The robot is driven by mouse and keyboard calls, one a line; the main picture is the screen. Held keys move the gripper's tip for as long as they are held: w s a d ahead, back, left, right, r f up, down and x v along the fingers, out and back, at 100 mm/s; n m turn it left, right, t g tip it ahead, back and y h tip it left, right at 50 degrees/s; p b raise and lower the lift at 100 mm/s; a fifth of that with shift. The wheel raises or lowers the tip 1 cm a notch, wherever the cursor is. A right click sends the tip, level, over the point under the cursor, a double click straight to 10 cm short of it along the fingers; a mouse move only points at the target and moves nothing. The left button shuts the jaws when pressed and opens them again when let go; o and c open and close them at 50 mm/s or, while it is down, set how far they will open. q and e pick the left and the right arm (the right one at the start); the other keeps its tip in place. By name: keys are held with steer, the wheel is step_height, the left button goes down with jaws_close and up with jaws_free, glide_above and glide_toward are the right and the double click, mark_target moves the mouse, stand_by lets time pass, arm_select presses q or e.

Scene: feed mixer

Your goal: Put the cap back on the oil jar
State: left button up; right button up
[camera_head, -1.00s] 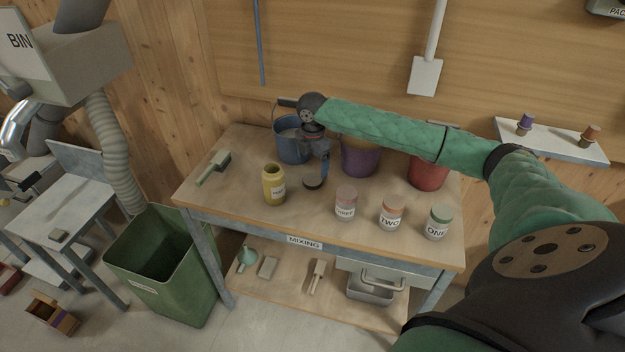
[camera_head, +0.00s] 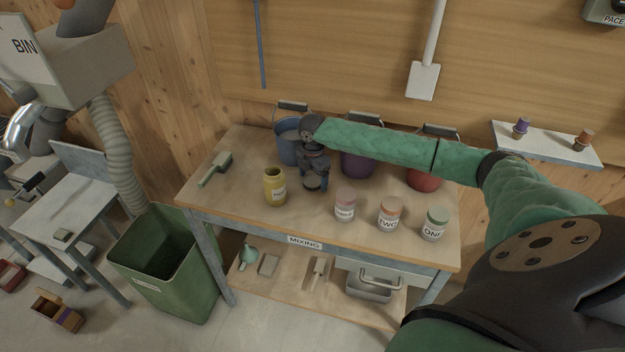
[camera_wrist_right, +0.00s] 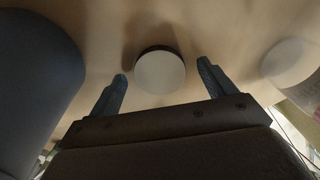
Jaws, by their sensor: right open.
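The yellow oil jar (camera_head: 274,188) stands upright and uncapped on the mixing table, left of my right gripper. The cap (camera_head: 312,184) is a dark-rimmed disc lying flat on the table, right of the jar. In the right wrist view the cap (camera_wrist_right: 160,72) shows a pale round face between the two fingers. My right gripper (camera_head: 315,186) points down over the cap, open, with a finger to either side; it also shows in the wrist view (camera_wrist_right: 163,71). I cannot tell whether the fingers touch it. My left gripper is not in view.
Blue (camera_head: 288,148), purple (camera_head: 357,165) and red (camera_head: 423,178) buckets stand behind. Labelled jars, pink (camera_head: 345,205), orange-lidded (camera_head: 390,214) and green-lidded (camera_head: 435,224), stand at the front right. A brush (camera_head: 215,169) lies left. The table's front left is clear.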

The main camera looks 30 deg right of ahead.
mark_target(313, 180)
steer(key=shift+f, duration=0.25)
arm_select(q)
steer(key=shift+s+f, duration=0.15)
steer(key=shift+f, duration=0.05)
arm_select(e)
steer(key=c, duration=1)
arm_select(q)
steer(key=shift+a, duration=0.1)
arm_select(e)
steer(key=shift+c, duration=0.3)
steer(key=shift+r, duration=0.1)
steer(key=shift+r, duration=0.25)
arm_select(q)
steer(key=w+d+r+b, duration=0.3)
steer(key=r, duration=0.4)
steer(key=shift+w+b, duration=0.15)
steer(key=shift+b, duration=0.2)
arm_select(e)
step_height(313, 180, up, 9)
steer(key=shift+r, duration=0.2)
